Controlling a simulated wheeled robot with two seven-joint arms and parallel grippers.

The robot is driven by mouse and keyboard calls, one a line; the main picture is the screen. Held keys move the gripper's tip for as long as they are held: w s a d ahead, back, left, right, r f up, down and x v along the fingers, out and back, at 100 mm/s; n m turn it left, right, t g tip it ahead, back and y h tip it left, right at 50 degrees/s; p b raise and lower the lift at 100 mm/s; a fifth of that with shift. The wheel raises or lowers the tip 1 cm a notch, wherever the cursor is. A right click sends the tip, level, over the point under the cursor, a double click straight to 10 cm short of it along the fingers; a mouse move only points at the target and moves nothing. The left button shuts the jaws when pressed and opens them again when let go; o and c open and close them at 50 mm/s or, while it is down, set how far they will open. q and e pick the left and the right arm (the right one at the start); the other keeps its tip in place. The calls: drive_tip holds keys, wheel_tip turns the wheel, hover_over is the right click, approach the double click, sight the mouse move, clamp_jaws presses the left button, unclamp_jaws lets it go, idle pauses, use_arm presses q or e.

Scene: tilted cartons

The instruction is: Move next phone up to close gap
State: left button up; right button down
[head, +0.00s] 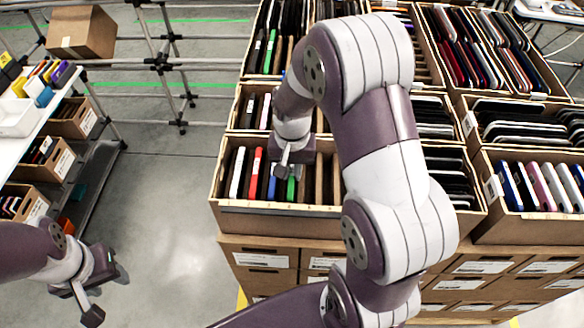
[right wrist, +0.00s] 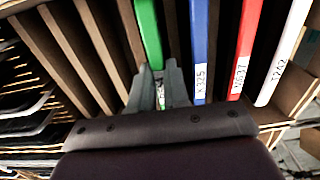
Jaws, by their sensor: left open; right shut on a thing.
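The green phone (head: 291,189) stands in the front-left carton (head: 277,222). My right gripper (head: 287,172) reaches down into this carton and is shut on the green phone's near end; the phone also shows in the right wrist view (right wrist: 149,34). A blue phone (right wrist: 198,50), a red phone (right wrist: 244,45) and a white phone (right wrist: 284,50) stand in a row beside it, with labels on their edges. A dark slot lies between the green and blue phones. My left gripper (head: 106,292) is open and empty above the floor at lower left.
Brown dividers (right wrist: 70,50) with empty slots stand on the green phone's other side. Other cartons of phones (head: 540,184) fill the rack behind and to the right. A shelf (head: 45,115) with bins stands at the left. Bare floor (head: 160,185) lies between.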

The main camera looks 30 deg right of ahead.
idle(0.4)
drive_tip(key=c, duration=1)
unclamp_jaws()
drive_tip(key=shift+c, duration=0.2)
wheel_tip(320, 180, up, 6)
drive_tip(key=shift+r+b, duration=0.25)
drive_tip(key=shift+b, duration=0.55)
wheel_tip(320, 180, up, 6)
drive_tip(key=p, duration=0.2)
drive_tip(key=shift+p, duration=0.4)
